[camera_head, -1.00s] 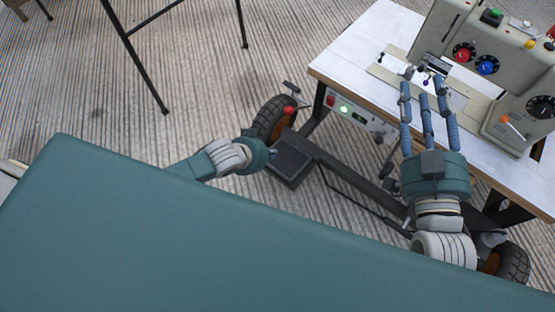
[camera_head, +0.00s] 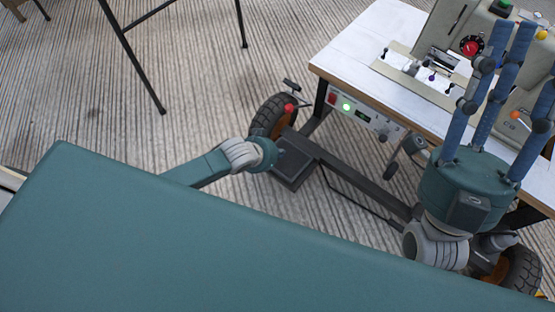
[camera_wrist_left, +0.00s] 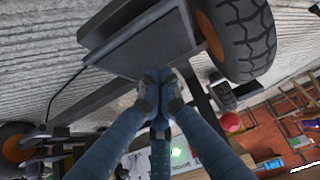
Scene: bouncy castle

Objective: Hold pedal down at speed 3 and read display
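A dark pedal plate (camera_head: 293,170) lies low beside the cart's wheel; it fills the upper middle of the left wrist view (camera_wrist_left: 150,42). My left gripper (camera_wrist_left: 158,78) has its fingers drawn together, tips at the plate's edge; I cannot tell how far the plate is pressed. In the head view its fingers are mostly hidden behind its palm. A small dark display (camera_head: 362,114) sits on the panel under the table, beside a lit green light (camera_head: 346,107) and a red switch (camera_head: 332,99); its reading is too small. My right gripper (camera_head: 508,65) is open and empty, fingers upward.
A sewing machine (camera_head: 520,45) stands on the white table (camera_head: 350,50), partly behind my right gripper. A wheel (camera_head: 268,118) and a red knob (camera_head: 289,108) are close to the pedal. Black stand legs (camera_head: 135,60) stand at upper left. Striped floor is clear left of the cart.

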